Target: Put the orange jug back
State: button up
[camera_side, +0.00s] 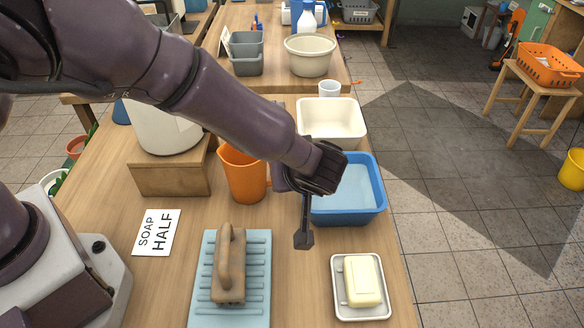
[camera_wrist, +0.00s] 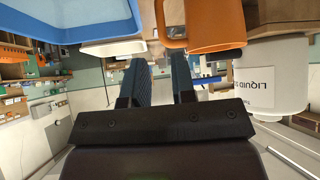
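The orange jug (camera_side: 243,177) stands upright on the wooden table, beside a wooden block and left of the blue tub. My arm partly hides its right side. In the wrist view, which looks upside down, the jug (camera_wrist: 215,25) is at the top with its handle toward the left. My gripper (camera_side: 304,238) points down in front of and to the right of the jug, apart from it. In the wrist view the two fingers of my gripper (camera_wrist: 160,75) are spread, with nothing between them.
A blue tub (camera_side: 374,208) and a cream basin (camera_side: 332,105) are right of the jug. A wooden block (camera_side: 168,180) bears a white container (camera_side: 160,135). A washboard (camera_side: 258,295) with a brush, a soap dish (camera_side: 344,312) and a "SOAP HALF" card (camera_side: 156,233) lie in front.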

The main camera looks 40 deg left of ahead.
jog(key=shift+s+d+r, duration=0.2)
jog(key=shift+d+r, duration=0.05)
jog(key=shift+r, duration=0.1)
jog(key=s+a+r+m+g+h, duration=0.1)
jog(key=s+a+r+m+h, duration=0.15)
jog(key=a+r, duration=0.4)
jog(key=s+a+r+m+g+h, duration=0.1)
jog(key=s+a+r+g+h, duration=0.1)
jog(key=s+a+r, duration=0.4)
jog(key=s+a+r+m+t+h, duration=0.3)
jog(key=s+r+m, duration=0.4)
jog(key=s, duration=0.5)
notch_tip(320, 180, up, 2)
jog(key=shift+a+r+m+t, duration=0.1)
jog(key=shift+a+m+t, duration=0.25)
jog(key=shift+a, duration=0.55)
